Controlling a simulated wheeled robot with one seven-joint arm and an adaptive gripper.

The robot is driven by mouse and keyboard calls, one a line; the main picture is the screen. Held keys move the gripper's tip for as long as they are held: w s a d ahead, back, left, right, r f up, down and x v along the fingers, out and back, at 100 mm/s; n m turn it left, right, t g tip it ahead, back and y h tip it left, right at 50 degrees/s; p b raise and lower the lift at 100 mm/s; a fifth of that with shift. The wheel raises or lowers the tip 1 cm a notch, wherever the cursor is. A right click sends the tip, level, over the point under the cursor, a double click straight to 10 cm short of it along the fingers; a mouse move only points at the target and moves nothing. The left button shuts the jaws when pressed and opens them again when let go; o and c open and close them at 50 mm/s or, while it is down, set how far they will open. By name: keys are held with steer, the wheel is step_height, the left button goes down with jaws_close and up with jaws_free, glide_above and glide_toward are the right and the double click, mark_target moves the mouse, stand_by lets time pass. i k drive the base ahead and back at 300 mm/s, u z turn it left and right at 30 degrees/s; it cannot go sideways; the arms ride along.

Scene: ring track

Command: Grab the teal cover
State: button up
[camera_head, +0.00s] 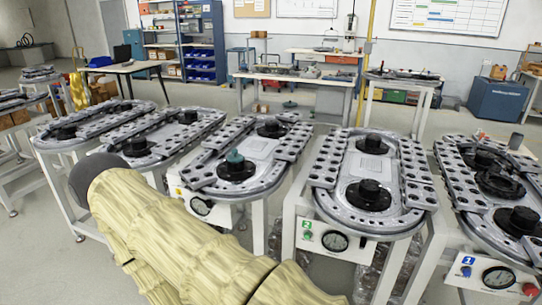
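A small teal cover (234,157) sits on top of a black round hub on the middle ring track (262,196), near its front end. My arm, in a cream ribbed sleeve, crosses the lower left in front of the tracks and ends at a dark rounded part. No gripper fingers show, so I cannot see where my gripper is relative to the cover. The cover's visible side is not blocked by my arm.
Several similar ring tracks on white stands stand side by side, including one marked 2 (370,190) and one marked 1 at the right. Black hubs rise from them. Behind are a blue shelf (199,45), workbenches and a blue cabinet (497,99).

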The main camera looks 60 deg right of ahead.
mark_target(235, 157)
steer(key=z, duration=1.55)
steer(key=k, duration=0.65)
steer(key=u, duration=0.6)
steer(key=i, duration=1.35)
steer(key=z, duration=0.15)
